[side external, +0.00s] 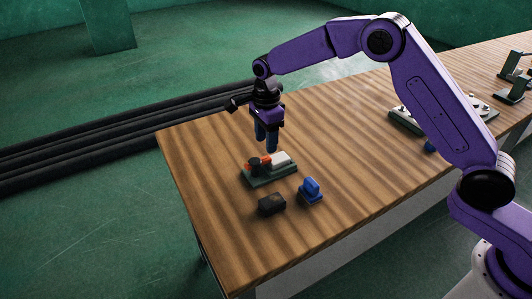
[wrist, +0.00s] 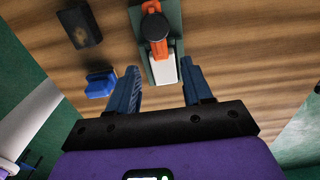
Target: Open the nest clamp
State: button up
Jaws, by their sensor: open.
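The nest clamp (side external: 268,172) sits on the wooden table, with a dark green base, an orange-red bar, a dark round knob and a white block. In the wrist view its orange bar and dark knob (wrist: 154,28) lie ahead of the fingers, and the white block (wrist: 163,69) is nearest them. Whether the clamp is open or shut I cannot tell. My gripper (side external: 267,148) points down above the clamp, apart from it. In the wrist view its two blue fingers (wrist: 160,88) are spread wide with nothing between them.
A black block (side external: 271,205) and a blue part (side external: 311,191) stand in front of the clamp. A light plate with small parts (side external: 407,121) lies farther right, partly behind my arm. The table's left edge is near; its left far surface is clear.

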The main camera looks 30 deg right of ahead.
aim_at(266, 158)
jog(key=shift+f, duration=2.75)
jog(key=shift+c, duration=0.3)
grip_shut()
